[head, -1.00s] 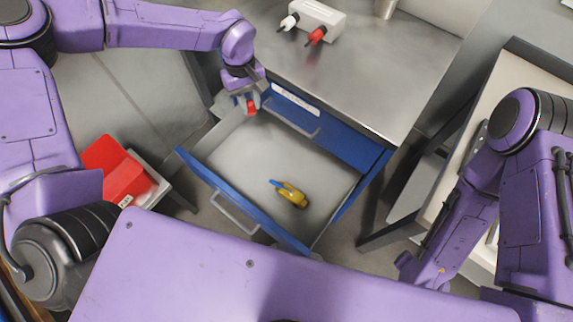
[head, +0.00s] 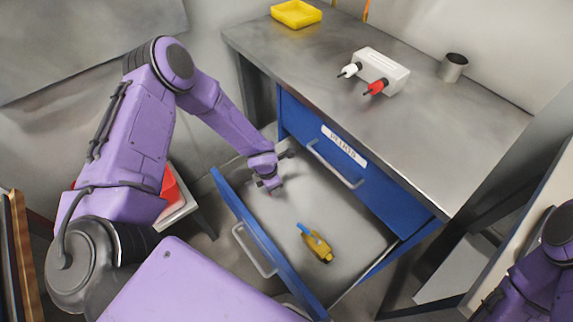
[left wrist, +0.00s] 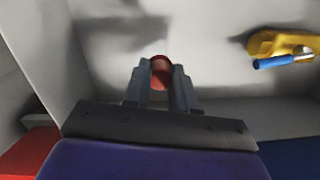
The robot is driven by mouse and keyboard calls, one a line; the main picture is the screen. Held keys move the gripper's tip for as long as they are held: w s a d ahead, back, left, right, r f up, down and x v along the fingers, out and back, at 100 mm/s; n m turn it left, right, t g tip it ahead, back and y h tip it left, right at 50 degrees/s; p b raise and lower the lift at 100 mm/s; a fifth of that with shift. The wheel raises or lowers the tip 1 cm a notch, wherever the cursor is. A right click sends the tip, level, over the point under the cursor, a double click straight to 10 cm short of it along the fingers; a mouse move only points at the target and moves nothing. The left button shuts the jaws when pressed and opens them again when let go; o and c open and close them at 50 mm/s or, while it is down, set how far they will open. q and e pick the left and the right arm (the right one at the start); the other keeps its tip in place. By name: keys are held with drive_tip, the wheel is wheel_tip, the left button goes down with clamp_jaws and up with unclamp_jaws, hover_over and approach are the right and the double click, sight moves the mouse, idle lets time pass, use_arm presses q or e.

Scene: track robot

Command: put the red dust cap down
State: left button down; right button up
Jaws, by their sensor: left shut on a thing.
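The red dust cap (left wrist: 160,70) sits between the fingers of my left gripper (left wrist: 159,88) in the left wrist view, and the gripper is shut on it. In the head view my left gripper (head: 270,185) is inside the open blue drawer (head: 345,225), near its left end. The cap is mostly hidden by the gripper there. The drawer's pale floor lies below the cap; I cannot tell whether the cap touches it. My right arm shows at the lower right of the head view, but its gripper is out of view.
A yellow tool with a blue part (head: 317,243) lies in the drawer, right of my left gripper. On the workbench (head: 440,130) stand a white box (head: 384,70) with white and red plugs, a metal cup (head: 453,67) and a yellow tray (head: 296,13). A red bin (head: 170,190) stands left of the drawer.

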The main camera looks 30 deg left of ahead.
use_arm(q)
wheel_tip(320, 180, down, 5)
idle(0.3)
drive_tip(key=shift+f+b, duration=0.6)
drive_tip(key=shift+b, duration=0.1)
drive_tip(key=c, duration=0.9)
unclamp_jaws()
drive_tip(key=shift+r, duration=0.1)
wheel_tip(320, 180, up, 2)
drive_tip(key=shift+r+p, duration=0.1)
drive_tip(key=shift+p, duration=0.95)
wheel_tip(320, 180, up, 11)
drive_tip(key=s, duration=0.1)
drive_tip(key=shift+a, duration=0.45)
